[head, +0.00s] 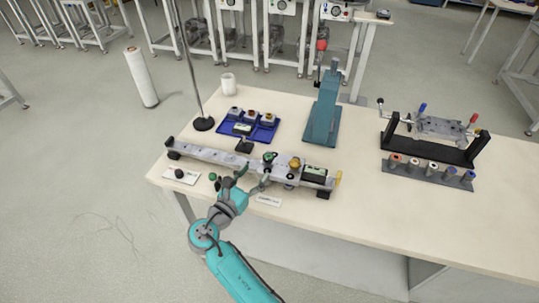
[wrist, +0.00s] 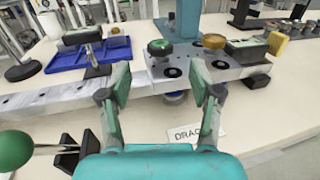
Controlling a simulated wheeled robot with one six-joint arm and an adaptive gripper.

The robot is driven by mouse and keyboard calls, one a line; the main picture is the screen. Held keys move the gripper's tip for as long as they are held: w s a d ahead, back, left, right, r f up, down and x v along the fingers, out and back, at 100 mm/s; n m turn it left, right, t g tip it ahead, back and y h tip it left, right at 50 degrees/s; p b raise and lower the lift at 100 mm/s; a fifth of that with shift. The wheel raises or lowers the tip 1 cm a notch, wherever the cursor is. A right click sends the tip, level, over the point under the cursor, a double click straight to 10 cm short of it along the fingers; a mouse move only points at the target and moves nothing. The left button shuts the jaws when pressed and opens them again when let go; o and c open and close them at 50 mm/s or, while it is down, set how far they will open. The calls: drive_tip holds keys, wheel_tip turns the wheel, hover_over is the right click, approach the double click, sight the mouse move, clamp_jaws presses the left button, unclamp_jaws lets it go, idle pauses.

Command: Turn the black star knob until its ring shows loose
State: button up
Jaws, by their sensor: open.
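A dark knob (wrist: 160,47) with a greenish top stands on the carriage of the metal rail (wrist: 215,70); it also shows in the head view (head: 269,157). It looks like the star knob, but its lobes are not clear. I cannot make out a ring state on it. My gripper (wrist: 163,82) is open and empty, its two fingers apart with the knob beyond and between them in the wrist view. In the head view my gripper (head: 236,178) is at the near side of the rail, short of the knob.
A brass knob (wrist: 213,41) stands right of the dark knob. A green ball (wrist: 13,150) is at lower left, near my gripper. A blue tray (head: 262,129) and a teal press (head: 323,115) stand behind the rail. A printed card (head: 268,201) lies in front.

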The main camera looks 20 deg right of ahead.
sight(265, 161)
drive_tip(key=x, duration=0.8)
drive_tip(key=shift+w+d, duration=0.2)
drive_tip(key=c, duration=1.2)
